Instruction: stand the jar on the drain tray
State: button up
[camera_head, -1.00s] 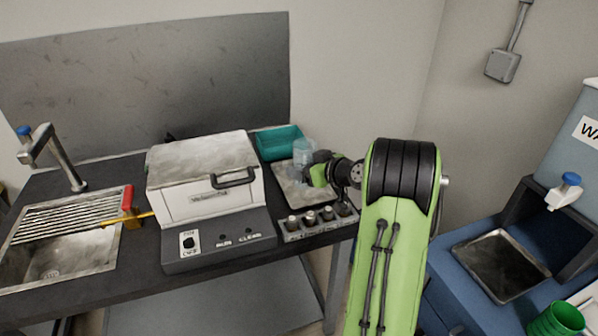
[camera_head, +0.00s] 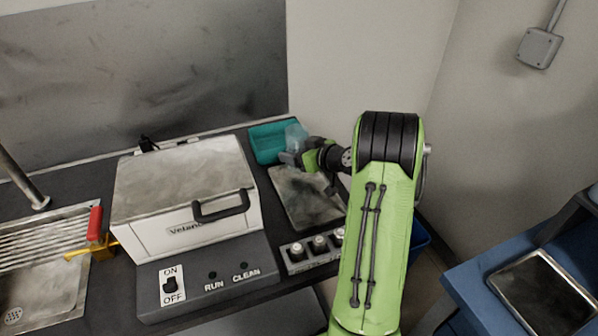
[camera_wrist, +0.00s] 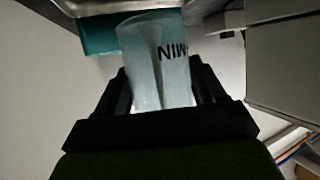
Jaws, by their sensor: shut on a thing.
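A translucent pale blue jar (camera_head: 296,136) is held in my gripper (camera_head: 291,158) at the back right of the counter. In the wrist view the jar (camera_wrist: 152,60) sits between both fingers, with dark lettering on its side. My gripper is shut on it. A flat grey metal tray (camera_head: 300,198) lies on the counter in front of the jar, partly hidden by my arm. A ribbed metal draining surface (camera_head: 45,243) is beside the sink at the far left. I cannot tell which of these two is the drain tray.
A teal bin (camera_head: 265,147) stands close behind and left of the jar. A white lidded machine (camera_head: 180,190) fills the middle of the counter. A yellow and red valve (camera_head: 96,235) is by the sink.

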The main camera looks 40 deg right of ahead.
jog(key=shift+f+b, duration=0.45)
jog(key=shift+f, duration=1.55)
jog(key=shift+f, duration=0.15)
jog(key=o, duration=1.3)
jog(key=shift+r, duration=0.2)
jog(key=v, duration=1.2)
jog(key=shift+f+p, duration=0.1)
jog(key=shift+p, duration=0.3)
